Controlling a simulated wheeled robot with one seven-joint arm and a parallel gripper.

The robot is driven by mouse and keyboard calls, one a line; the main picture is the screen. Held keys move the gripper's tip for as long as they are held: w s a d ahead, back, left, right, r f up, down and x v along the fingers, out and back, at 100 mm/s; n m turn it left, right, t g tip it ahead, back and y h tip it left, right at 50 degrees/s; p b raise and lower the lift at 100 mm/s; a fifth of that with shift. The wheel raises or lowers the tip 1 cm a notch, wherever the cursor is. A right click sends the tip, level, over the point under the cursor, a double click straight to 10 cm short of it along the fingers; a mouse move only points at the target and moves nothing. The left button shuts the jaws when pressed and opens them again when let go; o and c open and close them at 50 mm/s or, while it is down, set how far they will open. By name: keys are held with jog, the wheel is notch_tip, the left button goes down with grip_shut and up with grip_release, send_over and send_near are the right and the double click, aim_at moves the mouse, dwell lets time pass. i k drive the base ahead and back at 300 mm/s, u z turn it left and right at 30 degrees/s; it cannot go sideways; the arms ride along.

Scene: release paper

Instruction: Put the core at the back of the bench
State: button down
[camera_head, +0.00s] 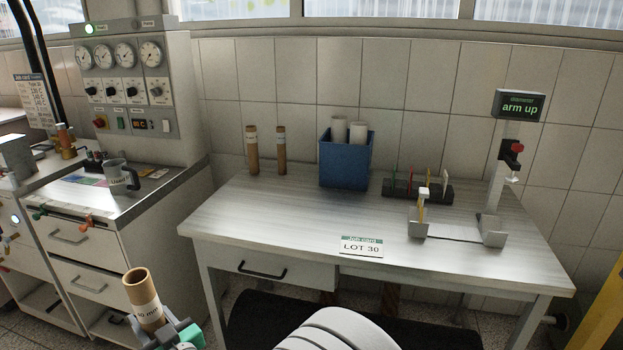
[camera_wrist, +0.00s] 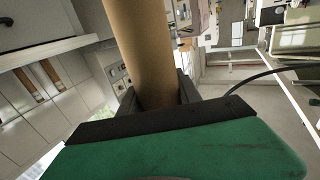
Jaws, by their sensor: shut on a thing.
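A brown cardboard core (camera_head: 143,296) with a white label reading what looks like "40 mm" is held by my gripper (camera_head: 178,335) at the bottom left of the head view. In the wrist view the core (camera_wrist: 145,45) stands between the dark fingers of my gripper (camera_wrist: 158,100), which are shut on it. The core is tilted slightly and is in front of the bench, left of its front edge. The bench (camera_head: 290,222) has a pale top. Two similar brown cores, one left (camera_head: 252,150) and one right (camera_head: 281,150), stand upright at its back left.
A blue bin (camera_head: 345,160) with white rolls stands at the back middle. A dark rack (camera_head: 417,190) with thin upright pieces, a stand with an "arm up" display (camera_head: 519,106) and a "LOT 30" card (camera_head: 361,246) are also on the bench. The bench's left front is clear.

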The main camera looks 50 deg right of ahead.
aim_at(304, 183)
jog(key=z, duration=0.4)
jog(key=i, duration=1)
jog(key=u, duration=0.4)
